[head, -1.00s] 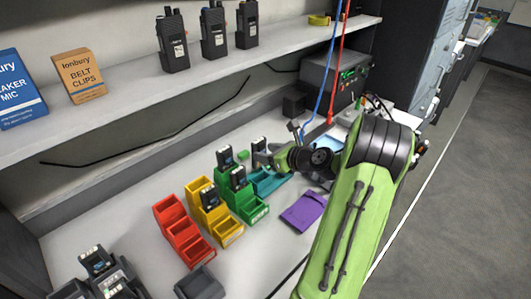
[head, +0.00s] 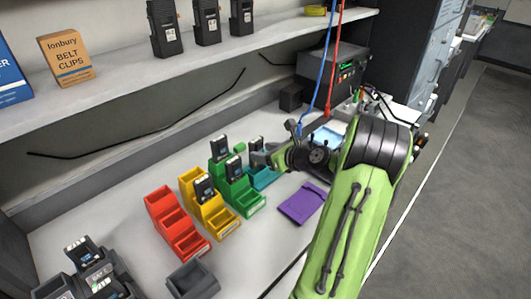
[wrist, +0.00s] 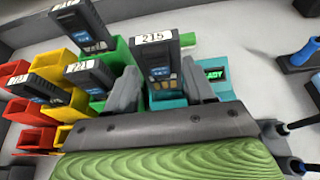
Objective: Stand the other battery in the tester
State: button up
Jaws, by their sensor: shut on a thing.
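The battery labelled 215 (wrist: 160,62) stands upright between the two fingers of my gripper (wrist: 163,92), which is shut on it. In the head view its dark top (head: 256,143) shows just beyond my gripper (head: 262,158). The teal tester (head: 264,177) lies at and below the gripper. In the wrist view the tester (wrist: 215,88) shows a green READY display right of the battery. The battery's foot is close to the teal part. I cannot tell whether it is seated, since the fingers and gripper body hide the contact.
Green (head: 247,200), yellow (head: 222,226) and red (head: 183,238) stepped bins stand to the left, with dark batteries in the green and yellow ones. A purple pad (head: 303,204) lies right of them. A grey tray (head: 192,279) and a charger (head: 95,275) are in front. The shelf overhangs behind.

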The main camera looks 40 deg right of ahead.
jog(key=shift+f+b, duration=1.7)
jog(key=shift+b, duration=0.25)
jog(key=shift+f, duration=0.6)
jog(key=shift+f, duration=0.25)
jog(key=o, duration=1.2)
jog(key=shift+s, duration=0.1)
jog(key=p+v, duration=0.5)
jog(key=v, duration=1)
jog(key=shift+s+r, duration=0.2)
jog(key=shift+s, duration=0.05)
